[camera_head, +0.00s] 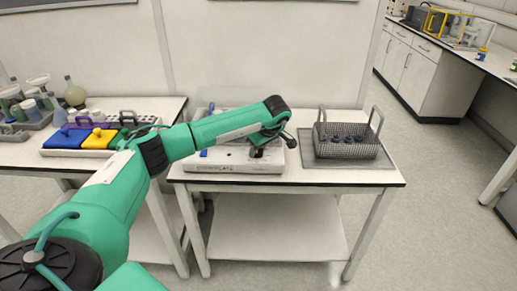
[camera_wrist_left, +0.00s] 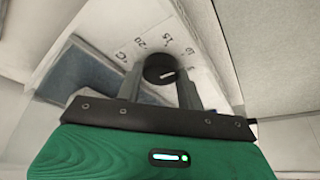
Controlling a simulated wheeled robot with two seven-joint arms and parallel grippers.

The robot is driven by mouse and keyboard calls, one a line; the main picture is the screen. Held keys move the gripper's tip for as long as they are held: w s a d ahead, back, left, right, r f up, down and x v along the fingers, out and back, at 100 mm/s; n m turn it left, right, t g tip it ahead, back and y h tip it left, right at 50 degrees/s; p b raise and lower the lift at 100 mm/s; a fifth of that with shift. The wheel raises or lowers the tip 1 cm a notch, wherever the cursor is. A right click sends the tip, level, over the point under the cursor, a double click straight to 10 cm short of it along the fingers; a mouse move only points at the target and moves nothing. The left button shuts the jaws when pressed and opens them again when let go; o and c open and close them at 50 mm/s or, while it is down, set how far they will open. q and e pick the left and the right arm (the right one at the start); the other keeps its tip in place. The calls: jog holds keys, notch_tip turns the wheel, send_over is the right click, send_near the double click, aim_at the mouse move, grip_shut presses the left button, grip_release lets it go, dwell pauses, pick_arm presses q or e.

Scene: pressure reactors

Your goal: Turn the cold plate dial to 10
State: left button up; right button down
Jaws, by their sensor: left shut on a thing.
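The cold plate (camera_head: 222,168) is a low white box on the middle table, partly hidden by my left arm. My left gripper (camera_head: 258,153) is over its right part. In the left wrist view, the black round dial (camera_wrist_left: 158,66) sits between the two fingers of my left gripper (camera_wrist_left: 160,88), which is shut on it. A short white pointer line shows on the dial. Printed marks, among them 20 and 15, show on the white face beside the dial; the others are too small to read surely. In the head view the dial is hidden. My right gripper is not in view.
On the same table, a wire basket with handles (camera_head: 347,147) holding dark items stands on a grey tray (camera_head: 387,163) to the right. On the left table are a rack with blue and yellow blocks (camera_head: 72,139) and glassware (camera_head: 74,93). Open floor lies to the right.

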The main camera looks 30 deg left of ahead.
pick_arm(q)
jog(key=o, duration=1)
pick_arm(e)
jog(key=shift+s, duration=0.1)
pick_arm(q)
jog(key=b+v, duration=0.1)
jog(key=v, duration=1.3)
jog(key=shift+d+f, duration=0.1)
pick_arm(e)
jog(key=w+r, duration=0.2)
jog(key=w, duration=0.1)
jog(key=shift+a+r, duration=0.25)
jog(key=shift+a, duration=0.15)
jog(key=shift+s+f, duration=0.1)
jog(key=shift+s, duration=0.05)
